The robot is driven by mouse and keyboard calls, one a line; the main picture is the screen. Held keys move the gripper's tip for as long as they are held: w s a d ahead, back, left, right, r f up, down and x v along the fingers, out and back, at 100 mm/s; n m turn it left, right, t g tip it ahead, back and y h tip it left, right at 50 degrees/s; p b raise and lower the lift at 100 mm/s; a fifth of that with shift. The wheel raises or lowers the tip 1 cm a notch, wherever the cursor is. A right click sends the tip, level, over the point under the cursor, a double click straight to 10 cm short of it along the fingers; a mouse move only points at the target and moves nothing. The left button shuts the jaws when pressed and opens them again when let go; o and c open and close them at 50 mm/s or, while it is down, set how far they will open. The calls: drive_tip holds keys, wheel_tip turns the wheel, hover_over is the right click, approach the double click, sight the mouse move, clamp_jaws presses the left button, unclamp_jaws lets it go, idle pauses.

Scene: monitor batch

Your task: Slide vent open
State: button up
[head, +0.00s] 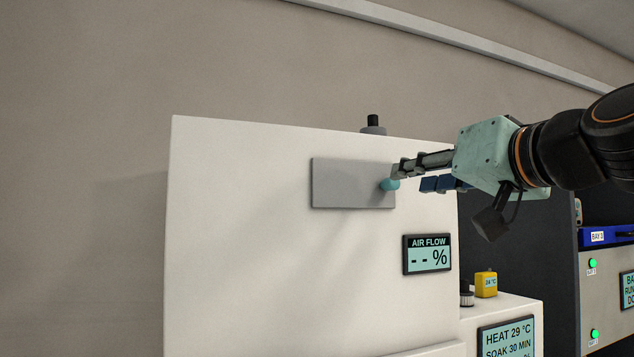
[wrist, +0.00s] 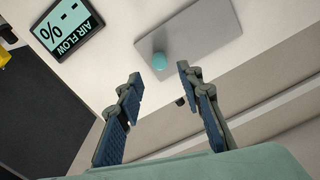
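The vent's grey sliding plate (head: 345,183) is on the front of the white cabinet (head: 240,240). A round teal knob (head: 389,184) sits near the plate's right end. In the wrist view the plate (wrist: 205,28) and knob (wrist: 159,60) show near the top. My gripper (head: 408,177) is at the right of the knob in the head view. In the wrist view my gripper (wrist: 159,75) has its two fingers apart, with nothing between the pads. The knob lies just beyond the fingertips, in line with the gap. I cannot tell whether a fingertip touches it.
An air flow display (head: 428,255) reads "-- %" below and right of the plate. A dark knob (head: 373,123) stands on top of the cabinet. A yellow block (head: 486,284) and a heat display (head: 507,338) are at lower right. The cabinet face left of the plate is clear.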

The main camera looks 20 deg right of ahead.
drive_tip(key=s, duration=0.6)
drive_tip(key=shift+s, duration=0.1)
drive_tip(key=w+a+f+n+g+y+p, duration=0.1)
drive_tip(key=w+a+f+g+p, duration=0.2)
drive_tip(key=a+f, duration=0.5)
drive_tip(key=w+a+f+n+g+p, duration=0.1)
drive_tip(key=w+a+f+g+p, duration=0.2)
drive_tip(key=a+f, duration=0.45)
drive_tip(key=s+a+f+g+p, duration=0.1)
drive_tip(key=s+f+g+p, duration=0.1)
drive_tip(key=f, duration=0.5)
drive_tip(key=s+a+f+g+h+p, duration=0.1)
drive_tip(key=s+f+g+p, duration=0.1)
drive_tip(key=s+f, duration=0.2)
drive_tip(key=s+a+f+n+g+p, duration=0.1)
drive_tip(key=s+f+g+p, duration=0.1)
drive_tip(key=f, duration=0.8)
drive_tip(key=shift+s+a+h, duration=0.3)
drive_tip(key=shift+s, duration=0.6)
